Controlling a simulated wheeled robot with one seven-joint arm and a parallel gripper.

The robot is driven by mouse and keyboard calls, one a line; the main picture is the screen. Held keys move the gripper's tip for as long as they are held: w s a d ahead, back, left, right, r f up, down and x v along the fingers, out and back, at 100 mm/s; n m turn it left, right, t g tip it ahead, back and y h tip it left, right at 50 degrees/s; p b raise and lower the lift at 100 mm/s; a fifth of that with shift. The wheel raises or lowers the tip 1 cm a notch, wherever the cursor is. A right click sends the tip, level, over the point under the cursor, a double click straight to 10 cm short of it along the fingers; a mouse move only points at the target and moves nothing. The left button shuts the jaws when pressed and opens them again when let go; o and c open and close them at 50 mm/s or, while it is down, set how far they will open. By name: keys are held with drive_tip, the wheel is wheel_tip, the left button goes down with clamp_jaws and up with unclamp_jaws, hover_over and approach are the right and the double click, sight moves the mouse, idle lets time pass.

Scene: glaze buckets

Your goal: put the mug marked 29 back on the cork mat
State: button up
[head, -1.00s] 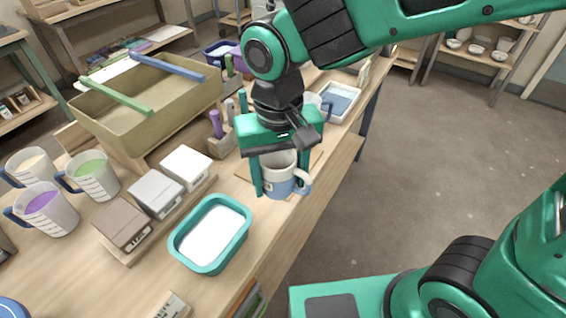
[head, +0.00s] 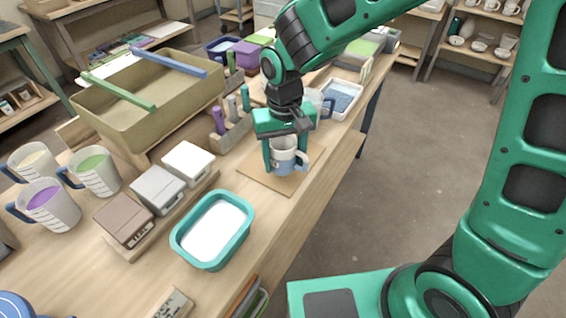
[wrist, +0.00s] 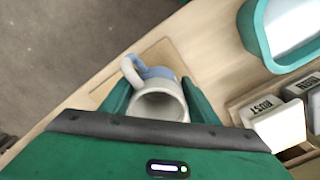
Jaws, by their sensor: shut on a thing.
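The mug (head: 284,158) is white above and blue below, with a blue-grey handle on its right. It is upright between the fingers of my gripper (head: 285,165), which is shut on it. The cork mat (head: 260,180) is a thin tan square on the bench, and the mug is over its middle part. I cannot tell whether the mug's base touches the mat. In the wrist view the mug (wrist: 160,103) shows its open rim between the green fingers, with the mat (wrist: 110,82) beyond it. The number on the mug is too small to read.
A teal tray (head: 186,251) with white contents stands in front of the mat. Labelled blocks (head: 157,190) and a rack with coloured handles (head: 232,132) stand to the left. Measuring jugs (head: 96,172) are at far left. A white tray (head: 345,98) is behind.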

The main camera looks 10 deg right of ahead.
drive_tip(key=shift+f, duration=1.1)
drive_tip(key=o, duration=1.3)
drive_tip(key=shift+f, duration=0.1)
wheel_tip(320, 180, up, 12)
drive_tip(key=shift+r, duration=0.15)
